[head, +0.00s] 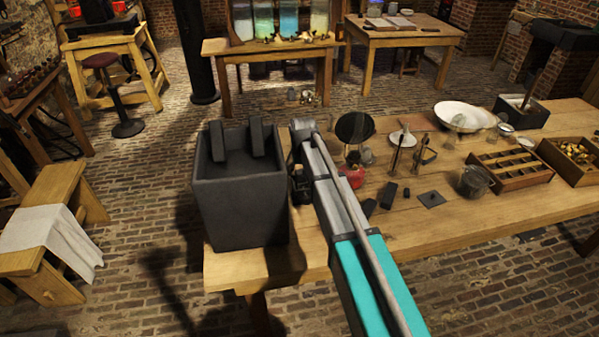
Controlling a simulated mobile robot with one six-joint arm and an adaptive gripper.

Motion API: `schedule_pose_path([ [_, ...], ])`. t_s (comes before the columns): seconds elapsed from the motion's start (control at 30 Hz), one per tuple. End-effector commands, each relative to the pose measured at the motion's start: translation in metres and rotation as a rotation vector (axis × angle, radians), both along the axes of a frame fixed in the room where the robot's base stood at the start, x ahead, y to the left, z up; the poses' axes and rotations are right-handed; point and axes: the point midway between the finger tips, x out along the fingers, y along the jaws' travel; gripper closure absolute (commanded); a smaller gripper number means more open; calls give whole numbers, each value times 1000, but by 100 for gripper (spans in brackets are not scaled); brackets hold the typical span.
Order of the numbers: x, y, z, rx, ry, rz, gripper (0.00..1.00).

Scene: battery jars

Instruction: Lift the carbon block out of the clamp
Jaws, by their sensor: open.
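My arm reaches from the lower middle to the table's left part, and my gripper (301,187) hangs at its far end, small, dark and partly hidden by the arm. It is just right of a dark grey open box (240,210) on the table's left end. Two dark upright slabs, one on the left (217,142) and one on the right (256,137), stand at the box's rim. Dark blocks (388,195) lie on the table right of my arm. I cannot tell which piece is the carbon block or the clamp. Nothing shows held in my gripper.
A red item (352,177), a dark round disc (355,127), thin upright stands (395,155), a flat dark plate (431,199) and a glass jar (474,181) are right of my arm. Farther right are a compartmented wooden tray (510,183) and a white basin (461,108). The table's front right is clear.

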Motion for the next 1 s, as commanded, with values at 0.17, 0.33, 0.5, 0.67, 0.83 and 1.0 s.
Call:
schedule_pose_path([
  [0.17,1,0,-9,0,0,0,3],
  [0.33,1,1,-10,0,0,0,3],
  [0.5,1,1,-9,0,0,0,3],
  [0.67,1,1,-9,0,0,0,16],
  [0.83,1,1,-9,0,0,0,47],
  [1.0,1,1,-9,0,0,0,79],
])
